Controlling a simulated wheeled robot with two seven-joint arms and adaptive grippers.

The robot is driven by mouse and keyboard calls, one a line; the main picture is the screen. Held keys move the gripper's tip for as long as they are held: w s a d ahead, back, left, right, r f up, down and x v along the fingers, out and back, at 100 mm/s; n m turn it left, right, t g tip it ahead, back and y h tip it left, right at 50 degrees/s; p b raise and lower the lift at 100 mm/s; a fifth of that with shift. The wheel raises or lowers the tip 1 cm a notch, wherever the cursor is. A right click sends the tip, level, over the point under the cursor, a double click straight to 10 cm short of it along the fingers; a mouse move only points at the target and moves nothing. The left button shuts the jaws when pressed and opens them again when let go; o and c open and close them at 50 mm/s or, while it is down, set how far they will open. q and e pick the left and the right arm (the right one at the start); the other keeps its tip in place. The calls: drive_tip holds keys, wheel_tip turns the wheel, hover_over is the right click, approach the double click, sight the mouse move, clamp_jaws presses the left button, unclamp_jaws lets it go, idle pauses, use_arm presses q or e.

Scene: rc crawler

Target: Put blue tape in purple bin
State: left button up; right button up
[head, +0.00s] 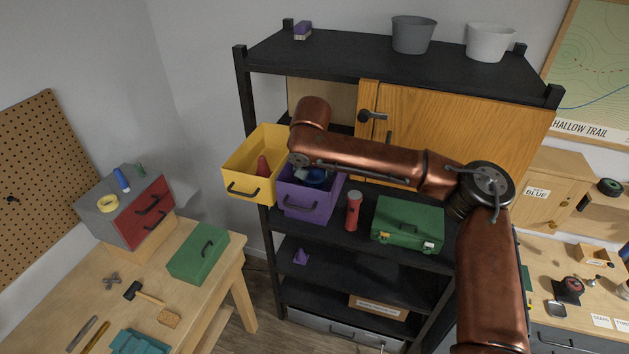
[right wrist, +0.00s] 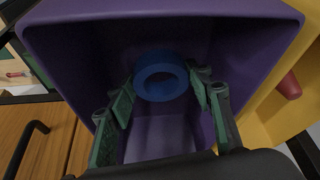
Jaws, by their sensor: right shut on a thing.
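The purple bin (head: 309,206) sticks out from the shelf unit, with its open top facing up. My right gripper (head: 312,177) reaches down into it. In the right wrist view, the blue tape (right wrist: 161,76) is a round roll between the fingertips of my right gripper (right wrist: 164,88), shut on it. The tape is within the walls of the purple bin (right wrist: 60,45), above or near its floor; I cannot tell whether it touches. In the head view the blue tape (head: 316,176) shows partly beside my arm. My left gripper is in neither view.
A yellow bin (head: 236,187) holding a red cone (head: 263,166) adjoins the purple bin on the left. A red cylinder (head: 353,211) and a green case (head: 407,226) stand to its right. A wooden cabinet door (head: 460,125) is behind my arm.

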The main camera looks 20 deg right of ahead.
drive_tip(key=shift+f, duration=0.65)
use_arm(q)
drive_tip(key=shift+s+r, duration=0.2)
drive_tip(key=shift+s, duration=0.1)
use_arm(e)
drive_tip(key=shift+d+f, duration=0.15)
drive_tip(key=shift+f, duration=0.3)
drive_tip(key=shift+f, duration=0.1)
drive_tip(key=o, duration=0.8)
drive_tip(key=shift+c, duration=0.2)
drive_tip(key=shift+o, duration=0.5)
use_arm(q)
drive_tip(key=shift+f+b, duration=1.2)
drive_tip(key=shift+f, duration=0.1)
use_arm(e)
drive_tip(key=v, duration=1.2)
